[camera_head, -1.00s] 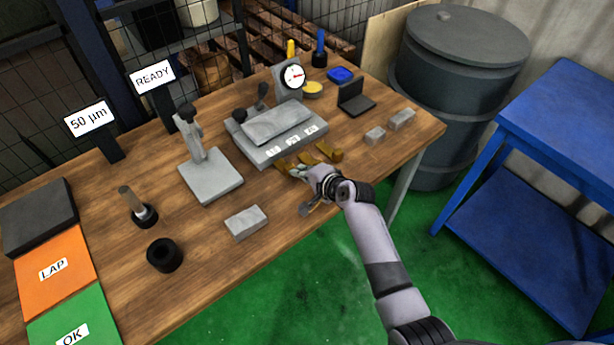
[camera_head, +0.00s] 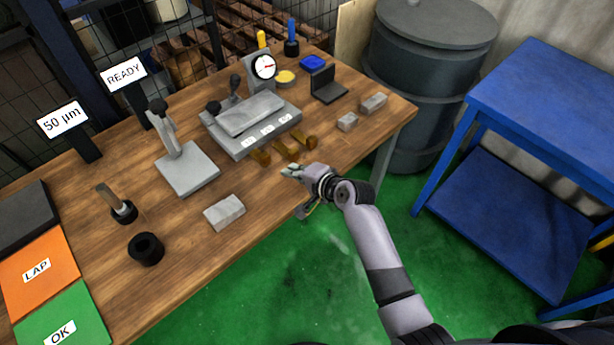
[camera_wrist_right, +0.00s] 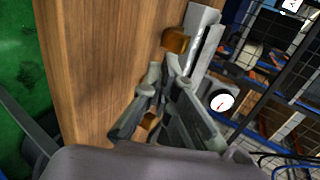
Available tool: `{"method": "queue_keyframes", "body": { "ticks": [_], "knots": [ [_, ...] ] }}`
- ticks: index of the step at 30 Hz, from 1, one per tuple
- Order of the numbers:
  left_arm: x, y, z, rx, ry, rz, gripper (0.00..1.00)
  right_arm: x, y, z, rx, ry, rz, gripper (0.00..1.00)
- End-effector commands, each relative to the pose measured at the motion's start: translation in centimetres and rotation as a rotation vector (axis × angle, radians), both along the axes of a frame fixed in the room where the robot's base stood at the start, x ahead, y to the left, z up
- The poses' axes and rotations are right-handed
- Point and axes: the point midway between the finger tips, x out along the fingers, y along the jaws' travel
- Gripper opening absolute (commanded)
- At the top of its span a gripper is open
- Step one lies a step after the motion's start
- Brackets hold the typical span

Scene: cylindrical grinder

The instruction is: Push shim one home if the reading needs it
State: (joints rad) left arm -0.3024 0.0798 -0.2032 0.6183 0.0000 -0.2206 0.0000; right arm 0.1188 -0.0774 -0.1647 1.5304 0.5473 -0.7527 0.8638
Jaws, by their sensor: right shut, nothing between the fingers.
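A grey fixture (camera_head: 240,140) with a slanted top block and several white number labels stands mid-table in the head view. Three brass shim tabs lie along its front: a left one (camera_head: 261,157), a middle one (camera_head: 282,150) and a right one (camera_head: 309,142). I cannot read which is shim one. A dial gauge (camera_head: 263,67) with a red needle stands behind; its reading is too small to tell. My right gripper (camera_head: 289,170) is shut and empty, just in front of the tabs, near the table's front edge. Brass pieces also show by its fingers in the right wrist view (camera_wrist_right: 175,41). My left gripper is not in view.
A grey lever stand (camera_head: 186,168), a grey block (camera_head: 224,212) and a black ring (camera_head: 146,249) stand to the left. Small grey blocks (camera_head: 372,103) and a dark open case (camera_head: 328,86) are at the right. A blue cart (camera_head: 545,110) stands beyond the table.

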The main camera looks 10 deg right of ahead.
Motion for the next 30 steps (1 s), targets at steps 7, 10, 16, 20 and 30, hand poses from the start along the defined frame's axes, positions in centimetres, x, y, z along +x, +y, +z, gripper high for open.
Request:
{"method": "queue_keyframes", "body": {
  "ticks": [7,10,16,20,30],
  "knots": [
    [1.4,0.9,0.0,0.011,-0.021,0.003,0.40,-2.8,-2.1,1.9,-0.002,-0.001,0.000,0.00],
    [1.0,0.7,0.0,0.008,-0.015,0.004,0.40,-3.5,-2.6,2.3,-0.003,0.002,0.000,0.00],
    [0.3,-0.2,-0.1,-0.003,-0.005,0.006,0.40,-3.9,-2.9,2.7,-0.002,0.001,-0.001,0.00],
    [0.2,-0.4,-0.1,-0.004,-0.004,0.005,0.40,-3.9,-2.9,2.7,-0.002,0.001,-0.001,0.00],
    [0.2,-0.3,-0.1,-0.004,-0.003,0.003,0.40,-3.9,-2.8,2.7,-0.003,0.001,0.001,0.00]
  ]
}}
